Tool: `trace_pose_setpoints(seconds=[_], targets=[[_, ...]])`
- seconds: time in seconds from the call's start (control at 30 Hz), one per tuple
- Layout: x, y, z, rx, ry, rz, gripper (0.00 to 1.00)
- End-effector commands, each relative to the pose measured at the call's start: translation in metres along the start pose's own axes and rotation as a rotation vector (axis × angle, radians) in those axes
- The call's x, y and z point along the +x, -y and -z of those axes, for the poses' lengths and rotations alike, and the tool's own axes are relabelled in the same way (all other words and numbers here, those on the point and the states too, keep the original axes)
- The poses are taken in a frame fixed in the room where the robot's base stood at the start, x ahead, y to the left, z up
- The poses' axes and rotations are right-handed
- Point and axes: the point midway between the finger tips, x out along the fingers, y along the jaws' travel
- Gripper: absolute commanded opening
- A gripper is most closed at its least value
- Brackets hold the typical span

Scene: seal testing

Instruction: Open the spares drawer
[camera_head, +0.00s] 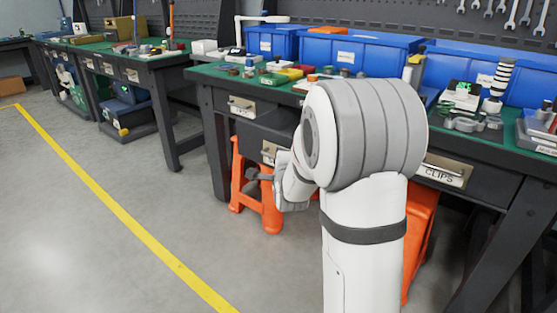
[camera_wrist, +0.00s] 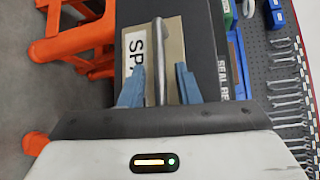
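The spares drawer has a dark front with a tan plate and a white label reading "SP" (camera_wrist: 134,52), the rest of the label being hidden by a finger. Its metal bar handle (camera_wrist: 159,60) runs up the middle of the wrist view. My gripper (camera_wrist: 160,82) is open, with one blue fingertip on each side of the bar and a visible gap on both sides. Whether the drawer is shut is not clear.
Orange stools stand under the bench (camera_head: 238,190), close to my gripper, and also show in the wrist view (camera_wrist: 70,42). Blue bins (camera_head: 365,53) and small parts crowd the green benchtop. A CLIPS drawer (camera_head: 445,170) is to the right. The floor at left is clear.

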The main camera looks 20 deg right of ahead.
Motion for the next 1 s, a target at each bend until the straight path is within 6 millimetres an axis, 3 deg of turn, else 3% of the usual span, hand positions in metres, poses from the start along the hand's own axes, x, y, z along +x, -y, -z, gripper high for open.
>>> trace_pose_setpoints(seconds=[0.33, 0.73, 1.0], targets=[[-0.004, 0.002, -0.001, -0.001, 0.003, 0.002, 0.32], [-0.066, 0.003, 0.000, 0.000, 0.001, 0.002, 0.32], [-0.078, 0.001, 0.000, 0.000, 0.000, 0.002, 0.32]])
